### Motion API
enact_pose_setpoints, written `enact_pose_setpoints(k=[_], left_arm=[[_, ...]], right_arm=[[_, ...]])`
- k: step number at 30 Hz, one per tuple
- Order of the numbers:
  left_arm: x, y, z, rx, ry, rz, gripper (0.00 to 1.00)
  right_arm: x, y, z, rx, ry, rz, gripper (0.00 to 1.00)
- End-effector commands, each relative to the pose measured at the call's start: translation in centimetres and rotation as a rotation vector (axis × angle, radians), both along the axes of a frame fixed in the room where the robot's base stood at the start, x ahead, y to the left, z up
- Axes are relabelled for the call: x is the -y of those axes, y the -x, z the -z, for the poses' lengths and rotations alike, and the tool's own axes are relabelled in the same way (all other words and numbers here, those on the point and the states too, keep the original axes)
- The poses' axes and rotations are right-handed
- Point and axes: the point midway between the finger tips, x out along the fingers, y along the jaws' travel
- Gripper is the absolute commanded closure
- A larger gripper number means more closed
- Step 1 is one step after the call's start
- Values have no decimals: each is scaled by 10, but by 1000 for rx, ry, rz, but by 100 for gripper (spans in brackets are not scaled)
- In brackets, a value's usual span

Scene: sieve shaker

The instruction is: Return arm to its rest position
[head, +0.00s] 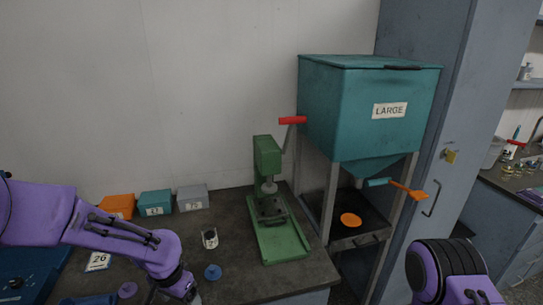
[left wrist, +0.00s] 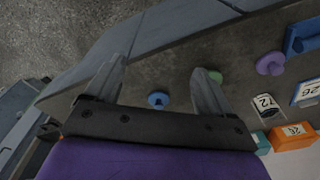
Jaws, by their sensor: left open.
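My left arm comes in from the left of the head view, bent down over the dark bench (head: 230,220). Its gripper (head: 193,298) is at the bottom edge there and partly cut off. In the left wrist view the left gripper (left wrist: 157,82) has its two fingers wide apart with nothing held between them. A blue disc-like lid (head: 212,271) lies on the bench just right of the gripper; it also shows between the fingers in the left wrist view (left wrist: 158,99). My right arm shows only as a purple and black link at lower right; its gripper is out of the picture.
A green press (head: 283,237) with a red-handled lever and a teal hopper (head: 368,110) marked LARGE stand right. A small cup (head: 209,238), a purple lid (head: 128,289) and orange, teal and grey boxes (head: 192,198) are on the bench. A cabinet (head: 425,120) stands far right.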

Motion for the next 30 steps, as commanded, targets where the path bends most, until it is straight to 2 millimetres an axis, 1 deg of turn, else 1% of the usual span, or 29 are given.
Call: enact_pose_setpoints(k=[10, 14, 17, 20, 22, 23, 24, 26, 27, 29, 30], left_arm=[[15, -28, -2, 197, 122, -149, 17], [19, -37, 4, 295, 183, -244, 17], [19, -38, 19, 365, 227, -342, 17], [12, -30, 45, 437, 259, -471, 17], [-1, -12, 77, 484, 261, -594, 17], [-8, 0, 94, 504, 253, -651, 17], [-21, 23, 119, 526, 228, -733, 17], [-41, 64, 152, 548, 168, -839, 17], [-53, 92, 171, 551, 122, -891, 17], [-67, 134, 194, 530, 51, -937, 17], [-74, 161, 206, 501, 9, -951, 17]], right_arm=[[0, -1, 0, 1, 0, 0, 57], [0, 0, 1, 1, 1, 0, 57], [0, 0, 4, 1, 1, 0, 57], [0, 0, 9, 1, 1, 0, 57], [0, 0, 16, 1, 1, 0, 57], [0, 0, 19, 1, 1, 0, 57], [0, -1, 25, 1, 1, 0, 57], [0, -1, 32, 1, 1, 0, 57], [0, -1, 36, 1, 1, 0, 57], [0, -1, 42, 1, 1, 0, 57], [0, -1, 45, 1, 1, 0, 57]])
